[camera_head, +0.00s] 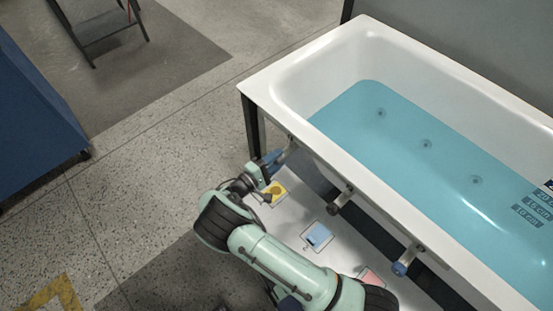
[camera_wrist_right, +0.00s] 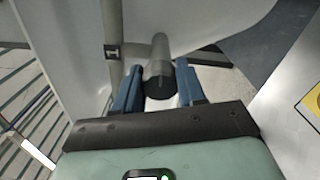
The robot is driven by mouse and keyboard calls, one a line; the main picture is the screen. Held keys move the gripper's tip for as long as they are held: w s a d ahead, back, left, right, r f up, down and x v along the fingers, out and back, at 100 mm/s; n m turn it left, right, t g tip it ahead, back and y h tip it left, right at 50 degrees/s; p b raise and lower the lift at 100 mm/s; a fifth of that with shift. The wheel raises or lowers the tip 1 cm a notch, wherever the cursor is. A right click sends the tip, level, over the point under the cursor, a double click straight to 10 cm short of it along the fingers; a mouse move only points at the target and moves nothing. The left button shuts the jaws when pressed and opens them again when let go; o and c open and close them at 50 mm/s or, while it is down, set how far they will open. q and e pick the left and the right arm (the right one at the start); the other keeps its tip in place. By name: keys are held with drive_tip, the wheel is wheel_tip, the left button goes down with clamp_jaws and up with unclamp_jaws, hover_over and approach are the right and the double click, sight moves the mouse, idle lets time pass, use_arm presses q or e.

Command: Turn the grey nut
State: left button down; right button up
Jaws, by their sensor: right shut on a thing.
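In the wrist view, a short grey pipe (camera_wrist_right: 158,58) ends in a dark grey, round nut (camera_wrist_right: 160,86). The two blue fingers of my right gripper (camera_wrist_right: 160,92) stand on either side of the nut and are shut on it. In the head view, my right gripper (camera_head: 268,164) is at the left-most pipe stub (camera_head: 288,151) under the bathtub's (camera_head: 330,142) near side. The nut there is hidden by the gripper. My left gripper is not in view.
Below lie yellow (camera_head: 275,190), blue (camera_head: 318,234) and pink (camera_head: 371,279) marked plates. A blue cabinet (camera_head: 35,120) stands left; the floor between is clear.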

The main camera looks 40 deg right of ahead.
drive_tip(key=shift+m, duration=0.5)
drive_tip(key=o, duration=1.1)
drive_tip(key=shift+c, duration=0.2)
drive_tip(key=shift+a, duration=0.1)
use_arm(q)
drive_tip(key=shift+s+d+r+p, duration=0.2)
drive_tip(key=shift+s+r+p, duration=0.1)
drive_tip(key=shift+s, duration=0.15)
use_arm(e)
drive_tip(key=s+a, duration=0.1)
drive_tip(key=a, duration=1.2)
drive_tip(key=shift+s+a, duration=0.1)
